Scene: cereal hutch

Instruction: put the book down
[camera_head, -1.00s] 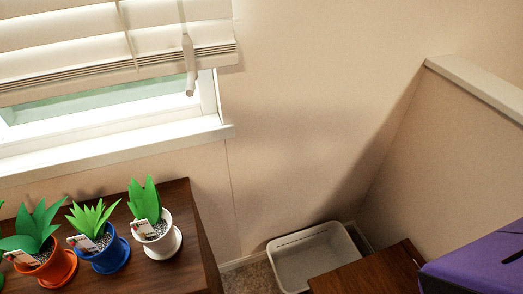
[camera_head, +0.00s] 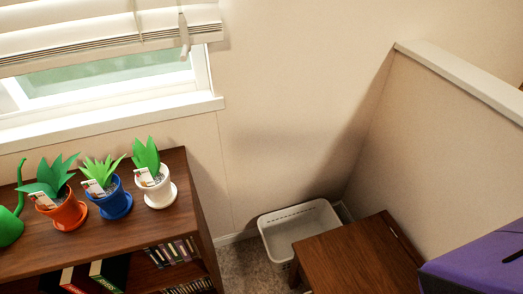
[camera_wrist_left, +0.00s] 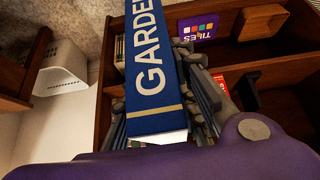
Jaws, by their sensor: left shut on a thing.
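The book (camera_wrist_left: 150,45) is blue, with "GARDE" readable in white letters on its side and a gold stripe near its lower end. It shows in the left wrist view. My left gripper (camera_wrist_left: 158,95) is shut on it, with grey fingers on both sides of the book. The book's far end runs out of the top of the picture. Neither the book nor my left gripper shows in the head view. My right gripper is not in view.
A brown bookcase (camera_head: 100,246) carries several potted plants and a green watering can (camera_head: 10,222) on top, with books inside. A white basket (camera_head: 275,233) and a wooden table (camera_head: 355,258) stand right of it. A purple "TILES" box (camera_wrist_left: 197,27) lies in a compartment.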

